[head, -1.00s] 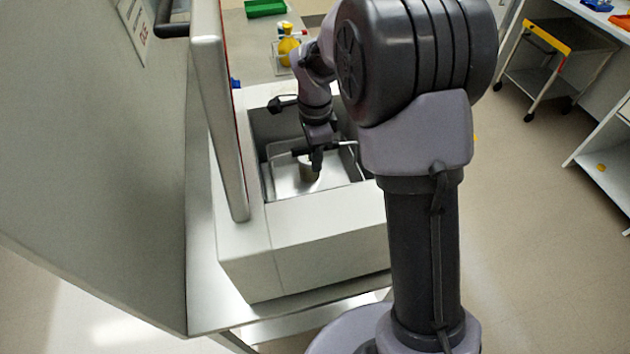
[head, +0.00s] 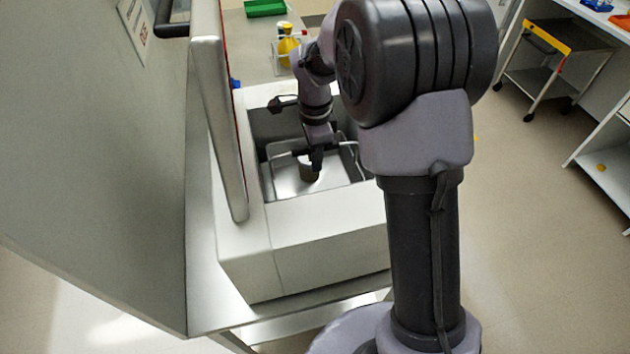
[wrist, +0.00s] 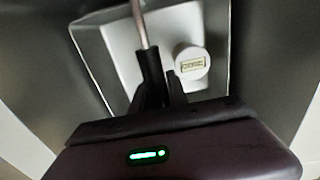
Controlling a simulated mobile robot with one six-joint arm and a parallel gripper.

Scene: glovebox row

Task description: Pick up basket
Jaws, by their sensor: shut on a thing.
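The basket (head: 283,184) is a shallow pale metal tray with a thin rod handle, inside the open well of a white box. In the wrist view the basket (wrist: 92,62) lies below my gripper, and its handle (wrist: 140,22) runs into my jaws. My gripper (head: 316,164) is over the middle of the basket. It also shows in the wrist view (wrist: 158,78), shut on the handle. A short round container with a labelled white lid (wrist: 191,63) stands in the basket beside my fingers. I cannot tell whether the basket touches the well floor.
The white box (head: 320,235) has walls close around the basket. A raised door (head: 222,110) stands at its left, beside a large grey panel (head: 90,150). A yellow flask (head: 288,45) and a green tray (head: 265,8) are behind. A cart (head: 550,65) stands at right; floor between is clear.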

